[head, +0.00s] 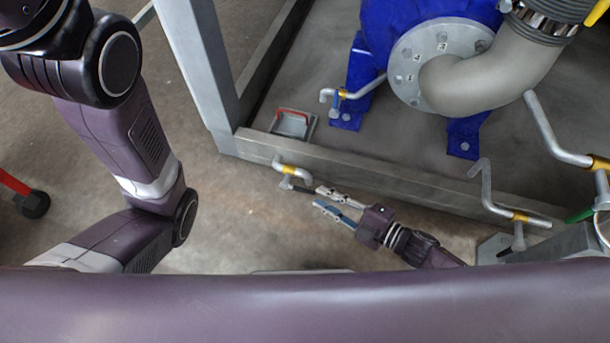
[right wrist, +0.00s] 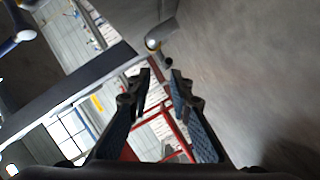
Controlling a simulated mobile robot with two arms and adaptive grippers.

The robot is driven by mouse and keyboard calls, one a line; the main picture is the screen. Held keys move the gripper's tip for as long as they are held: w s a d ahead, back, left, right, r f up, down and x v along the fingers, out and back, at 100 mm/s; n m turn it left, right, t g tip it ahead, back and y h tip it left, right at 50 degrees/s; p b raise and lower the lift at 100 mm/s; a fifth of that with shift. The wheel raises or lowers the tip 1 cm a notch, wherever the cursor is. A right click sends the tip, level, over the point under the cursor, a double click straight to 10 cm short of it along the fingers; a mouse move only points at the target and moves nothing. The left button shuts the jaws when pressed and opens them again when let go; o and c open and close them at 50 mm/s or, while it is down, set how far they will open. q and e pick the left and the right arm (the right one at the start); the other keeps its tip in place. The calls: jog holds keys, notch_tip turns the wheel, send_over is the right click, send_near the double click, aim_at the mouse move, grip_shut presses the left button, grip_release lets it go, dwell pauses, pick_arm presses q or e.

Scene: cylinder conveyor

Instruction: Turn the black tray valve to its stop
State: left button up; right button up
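The tray valve sits on a short bent grey pipe (head: 294,171) with a yellow band, low on the outside of the grey frame. Its thin black lever (head: 299,188) points right, toward my right gripper. My right gripper (head: 319,197) has its two fingers apart, with the fingertips close to the lever's free end. I cannot tell whether they touch it. In the right wrist view, the fingers of the right gripper (right wrist: 160,76) are parted, and the pipe end (right wrist: 154,42) shows just beyond them. My left arm comes in from the left, but its gripper is out of view.
The grey frame beam (head: 400,185) runs behind the right gripper. Another bent pipe with a yellow band (head: 519,216) stands to the right. A blue pump (head: 385,22) and a small tray with a red handle (head: 292,124) are inside the frame. Floor left of the valve is clear.

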aim_at(308, 193)
jog(key=w+a+f+b, duration=0.1)
jog(key=w+a+b, duration=0.1)
jog(key=a, duration=0.1)
jog(key=w+a+f+b, duration=0.1)
jog(key=shift+a+f+b, duration=0.25)
jog(key=shift+f+b, duration=0.1)
jog(key=shift+b, duration=0.05)
jog(key=shift+w+a, duration=0.45)
jog(key=shift+a, duration=0.1)
jog(key=shift+c, duration=0.7)
grip_shut()
